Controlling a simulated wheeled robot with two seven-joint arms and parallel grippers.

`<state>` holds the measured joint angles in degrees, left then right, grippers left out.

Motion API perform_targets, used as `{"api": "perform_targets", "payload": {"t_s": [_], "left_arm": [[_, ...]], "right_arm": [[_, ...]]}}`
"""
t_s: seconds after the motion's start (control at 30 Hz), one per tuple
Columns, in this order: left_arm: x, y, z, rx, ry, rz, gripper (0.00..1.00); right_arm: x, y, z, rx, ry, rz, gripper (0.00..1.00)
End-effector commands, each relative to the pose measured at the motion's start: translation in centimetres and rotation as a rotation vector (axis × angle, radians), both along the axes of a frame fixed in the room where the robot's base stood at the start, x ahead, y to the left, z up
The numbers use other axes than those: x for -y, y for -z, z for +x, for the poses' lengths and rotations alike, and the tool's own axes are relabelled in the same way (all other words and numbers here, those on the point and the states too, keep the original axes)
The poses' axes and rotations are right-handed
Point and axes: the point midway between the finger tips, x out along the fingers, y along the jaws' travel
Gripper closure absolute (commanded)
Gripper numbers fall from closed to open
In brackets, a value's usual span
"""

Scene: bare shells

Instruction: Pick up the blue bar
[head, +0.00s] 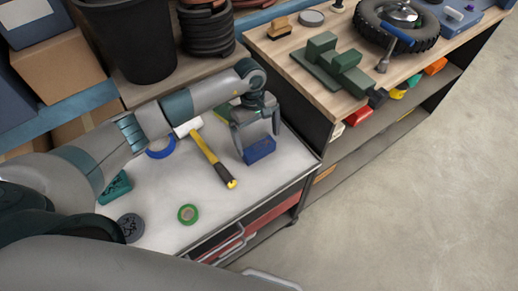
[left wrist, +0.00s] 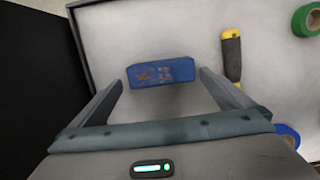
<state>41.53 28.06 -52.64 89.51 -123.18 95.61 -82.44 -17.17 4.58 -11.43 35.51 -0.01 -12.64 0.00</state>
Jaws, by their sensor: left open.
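The blue bar (head: 260,149) is a short blue block with worn, rusty patches on the pale top of a tool cabinet, near its right edge. My left gripper (head: 257,145) reaches down over it with its fingers apart. In the left wrist view the bar (left wrist: 161,72) lies crosswise just ahead of the open left gripper (left wrist: 160,85), between the lines of the two fingers. I cannot tell if either finger touches it. My right gripper is not in view.
A yellow-handled hammer (head: 210,158) lies just left of the bar. A green tape roll (head: 188,214), blue ring (head: 160,149) and teal block (head: 115,187) lie farther left. A wooden workbench (head: 290,66) with a green vise (head: 335,65) stands behind, to the right.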

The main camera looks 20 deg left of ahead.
Motion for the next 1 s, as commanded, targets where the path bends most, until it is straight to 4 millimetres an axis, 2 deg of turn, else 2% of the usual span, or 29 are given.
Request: {"api": "perform_targets", "payload": {"t_s": [0.27, 0.53, 0.7, 1.0], "left_arm": [[0.0, 0.3, -0.1, -0.002, -0.001, 0.001, 0.00], [0.4, 2.7, -0.8, -0.006, -0.002, 0.001, 0.00], [0.6, 4.6, -0.8, -0.003, -0.001, 0.000, 0.00], [0.6, 5.1, -0.7, 0.001, 0.000, 0.001, 0.00]], "right_arm": [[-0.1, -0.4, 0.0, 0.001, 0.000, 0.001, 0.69], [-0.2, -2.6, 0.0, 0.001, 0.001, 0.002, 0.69], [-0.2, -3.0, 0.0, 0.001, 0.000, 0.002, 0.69], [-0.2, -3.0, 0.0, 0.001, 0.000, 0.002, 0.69]]}}
